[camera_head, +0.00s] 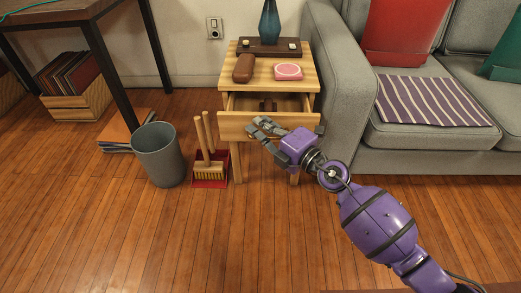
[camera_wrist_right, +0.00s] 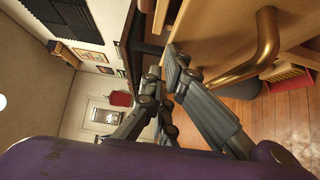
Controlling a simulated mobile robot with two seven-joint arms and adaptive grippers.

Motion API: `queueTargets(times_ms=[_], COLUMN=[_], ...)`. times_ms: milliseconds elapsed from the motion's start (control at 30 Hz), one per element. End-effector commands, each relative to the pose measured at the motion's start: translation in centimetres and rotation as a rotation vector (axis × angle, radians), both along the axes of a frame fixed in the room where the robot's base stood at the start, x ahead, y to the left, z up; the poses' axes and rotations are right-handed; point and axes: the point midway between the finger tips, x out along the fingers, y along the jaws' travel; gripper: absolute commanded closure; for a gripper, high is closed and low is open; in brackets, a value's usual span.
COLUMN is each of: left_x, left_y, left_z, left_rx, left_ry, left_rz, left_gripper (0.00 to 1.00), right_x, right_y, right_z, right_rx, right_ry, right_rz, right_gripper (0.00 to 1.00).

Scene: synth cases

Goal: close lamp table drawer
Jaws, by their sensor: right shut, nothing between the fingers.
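The light wood lamp table (camera_head: 228,75) stands left of the sofa. Its drawer (camera_head: 232,122) is pulled open, with small dark items inside. In the right wrist view a brass handle (camera_wrist_right: 265,45) sticks out from a light wood face on the right. My right gripper (camera_head: 257,126) is shut and empty, in front of the drawer front and overlapping it in the head view. In the wrist view the fingers (camera_wrist_right: 165,70) are to the left of the handle, not around it. I cannot tell whether they touch the wood. My left gripper is not in view.
On the table top are a blue vase-like lamp base (camera_head: 269,24), a brown case (camera_head: 243,68) and a pink box (camera_head: 288,71). A red dustpan with brush (camera_head: 209,168) and a grey bin (camera_head: 158,155) stand left. The grey sofa (camera_head: 345,100) closes the right side.

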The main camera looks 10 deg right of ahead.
Motion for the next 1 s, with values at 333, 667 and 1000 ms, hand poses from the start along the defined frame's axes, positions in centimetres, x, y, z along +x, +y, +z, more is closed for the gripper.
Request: queueTargets(times_ms=[333, 667, 1000], left_x=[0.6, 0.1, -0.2], left_y=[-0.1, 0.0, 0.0], left_z=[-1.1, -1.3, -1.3], left_rx=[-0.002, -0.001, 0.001], left_ry=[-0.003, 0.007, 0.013], left_rz=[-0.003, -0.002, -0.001], left_gripper=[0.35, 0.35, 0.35], right_x=[5.4, 6.7, 6.7], right_y=[-1.6, -2.0, -2.0], right_z=[-0.2, -0.1, -0.1], right_rx=[0.000, -0.001, -0.001], right_ry=[0.001, 0.002, 0.002], right_rz=[0.000, -0.001, 0.000], right_gripper=[1.00, 1.00, 1.00])
